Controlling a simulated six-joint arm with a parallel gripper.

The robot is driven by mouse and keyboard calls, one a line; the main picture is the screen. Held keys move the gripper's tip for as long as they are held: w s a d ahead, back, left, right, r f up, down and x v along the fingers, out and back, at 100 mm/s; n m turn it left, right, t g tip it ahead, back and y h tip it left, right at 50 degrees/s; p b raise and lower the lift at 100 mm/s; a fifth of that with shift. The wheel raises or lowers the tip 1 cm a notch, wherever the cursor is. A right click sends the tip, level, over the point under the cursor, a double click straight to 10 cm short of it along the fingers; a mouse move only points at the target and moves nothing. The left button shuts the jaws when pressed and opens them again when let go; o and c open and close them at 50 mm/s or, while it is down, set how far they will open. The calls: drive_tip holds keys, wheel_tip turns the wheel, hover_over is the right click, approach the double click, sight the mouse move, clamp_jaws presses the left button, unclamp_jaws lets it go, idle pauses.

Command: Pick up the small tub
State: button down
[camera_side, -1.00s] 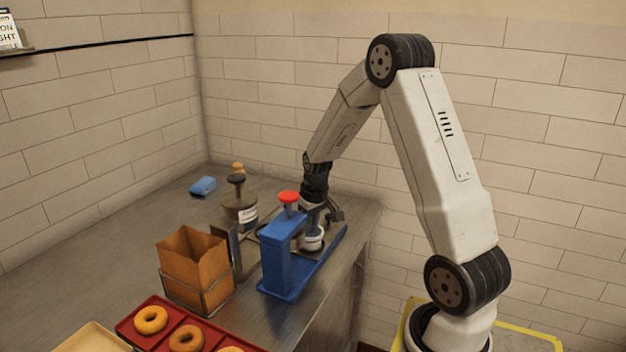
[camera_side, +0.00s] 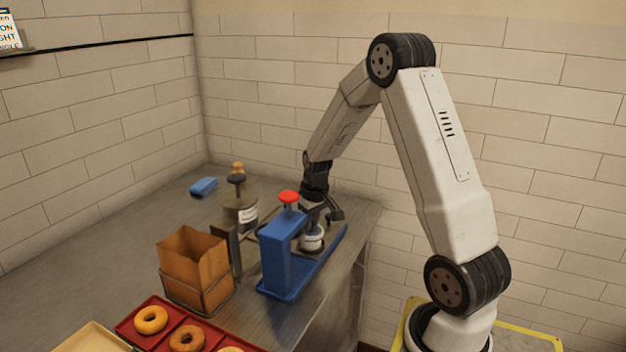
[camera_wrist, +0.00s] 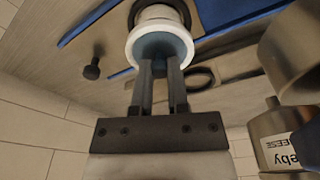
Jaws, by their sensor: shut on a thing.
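The small tub (camera_side: 312,240) is a white, round tub on the blue stand's base, behind the blue upright, at the right side of the counter. In the wrist view the tub (camera_wrist: 158,22) shows a white rim and a bluish inside. My gripper (camera_side: 314,222) points down at the tub from above. In the wrist view its two fingers (camera_wrist: 161,68) reach to the tub and are shut on it. Whether the tub touches the base below cannot be told.
A blue stand (camera_side: 277,262) with a red knob (camera_side: 289,197) stands close in front of my gripper. A metal canister (camera_side: 240,210) stands to the left. A brown paper bag (camera_side: 193,262) in a wire holder and a red tray (camera_side: 133,331) of bagels are nearer.

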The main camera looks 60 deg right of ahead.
drive_tip(key=shift+r, duration=0.65)
drive_tip(key=s+a+r, duration=0.6)
drive_tip(key=s+r, duration=0.5)
drive_tip(key=s, duration=0.1)
drive_tip(key=shift+s+a+r, duration=0.2)
drive_tip(key=shift+s+r, duration=0.05)
drive_tip(key=shift+w, duration=0.1)
drive_tip(key=w+d, duration=0.6)
drive_tip(key=d, duration=0.3)
drive_tip(key=w+d+f, duration=0.1)
drive_tip(key=w+d, duration=0.6)
drive_tip(key=d, duration=0.2)
drive_tip(key=shift+w+d+f, duration=0.3)
drive_tip(key=shift+d, duration=0.05)
